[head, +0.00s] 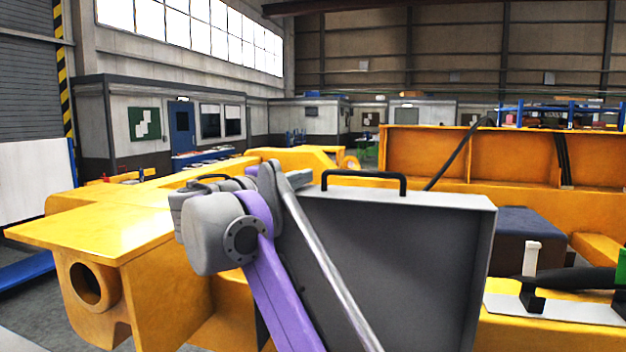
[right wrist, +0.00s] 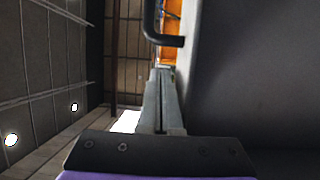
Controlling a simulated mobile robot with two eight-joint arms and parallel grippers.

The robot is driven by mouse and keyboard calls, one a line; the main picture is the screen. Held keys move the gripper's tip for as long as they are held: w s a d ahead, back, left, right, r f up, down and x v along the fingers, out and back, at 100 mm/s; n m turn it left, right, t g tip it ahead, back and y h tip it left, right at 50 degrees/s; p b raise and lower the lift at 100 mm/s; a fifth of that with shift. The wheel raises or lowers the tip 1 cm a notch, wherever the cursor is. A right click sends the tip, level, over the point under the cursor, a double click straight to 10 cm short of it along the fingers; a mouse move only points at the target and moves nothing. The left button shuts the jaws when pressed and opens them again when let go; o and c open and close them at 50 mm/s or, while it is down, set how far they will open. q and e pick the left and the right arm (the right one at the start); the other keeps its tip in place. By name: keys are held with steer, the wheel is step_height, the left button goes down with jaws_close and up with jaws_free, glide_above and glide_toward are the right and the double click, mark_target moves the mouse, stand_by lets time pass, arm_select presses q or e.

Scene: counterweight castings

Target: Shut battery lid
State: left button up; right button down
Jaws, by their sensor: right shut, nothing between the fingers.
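The grey battery lid (head: 395,245) stands raised, nearly upright, with a black bar handle (head: 364,175) on its top edge. The right wrist view shows the lid's dark grey face (right wrist: 255,75) filling the right side, with the handle (right wrist: 165,38) past my fingertips. My right gripper (head: 272,172) is close by the lid's upper left corner, partly hidden by my own grey and purple arm. Its fingers (right wrist: 160,78) are shut and empty, beside the lid; I cannot tell whether they touch it. My left gripper is not in view. The space beneath the lid is hidden.
Yellow machine castings (head: 110,225) stand left and behind, and a yellow ribbed wall (head: 470,155) stands behind right. A dark-topped box (head: 525,222) sits right of the lid. A pale plate with a white-handled lever (head: 532,260) is at the lower right.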

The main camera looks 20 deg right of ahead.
mark_target(313, 191)
steer(key=shift+x, duration=1.25)
steer(key=shift+s+a, duration=0.15)
steer(key=shift+s, duration=1.95)
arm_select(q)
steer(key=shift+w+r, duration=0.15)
arm_select(e)
steer(key=shift+w+f, duration=0.1)
